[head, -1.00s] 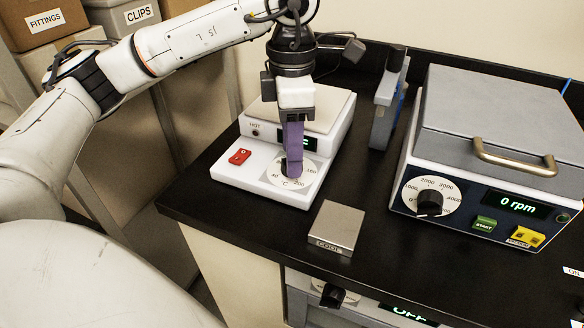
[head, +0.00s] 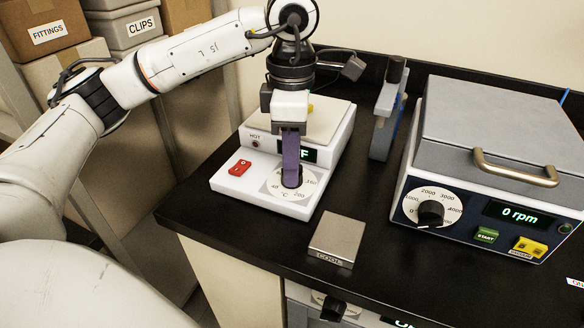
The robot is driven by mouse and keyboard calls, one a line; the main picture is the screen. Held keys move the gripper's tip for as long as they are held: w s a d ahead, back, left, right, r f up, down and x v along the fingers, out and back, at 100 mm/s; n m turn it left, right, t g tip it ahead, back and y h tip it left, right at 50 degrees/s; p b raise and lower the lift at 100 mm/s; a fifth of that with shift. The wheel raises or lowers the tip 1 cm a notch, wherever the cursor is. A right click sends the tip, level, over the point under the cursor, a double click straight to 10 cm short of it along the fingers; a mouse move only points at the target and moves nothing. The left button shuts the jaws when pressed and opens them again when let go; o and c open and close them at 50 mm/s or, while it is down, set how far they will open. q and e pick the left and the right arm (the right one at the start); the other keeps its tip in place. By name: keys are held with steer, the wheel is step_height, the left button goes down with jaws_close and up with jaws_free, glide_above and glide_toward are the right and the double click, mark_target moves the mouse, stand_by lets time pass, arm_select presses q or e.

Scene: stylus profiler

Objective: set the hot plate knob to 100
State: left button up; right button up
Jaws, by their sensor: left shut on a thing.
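The white hot plate (head: 232,184) stands on the black bench in the head view. It has a pale square top, a red switch (head: 240,167) and a small dark display ending in "F", partly hidden by my gripper. Its black knob (head: 292,180) sits on a round white dial (head: 292,194) marked in °C, with 40 at left and 200 at lower right. My left gripper (head: 292,172) points down with its purple fingers shut on the knob. The fingers cover much of the knob, so I cannot tell where its pointer stands. My right gripper is not in view.
A metal block marked "COOL" (head: 337,240) lies in front of the hot plate. A grey-blue upright stand (head: 386,115) is behind right. A centrifuge-like box (head: 500,130) reading 0 rpm fills the right. Labelled boxes (head: 50,33) are at back left.

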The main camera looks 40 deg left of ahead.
arm_select(q)
steer(key=m, duration=0.9)
steer(key=shift+m, duration=0.4)
steer(key=m, duration=0.3)
steer(key=shift+m, duration=0.4)
steer(key=m, duration=0.4)
steer(key=shift+m, duration=0.3)
steer(key=o, duration=1.1)
steer(key=shift+o, duration=0.2)
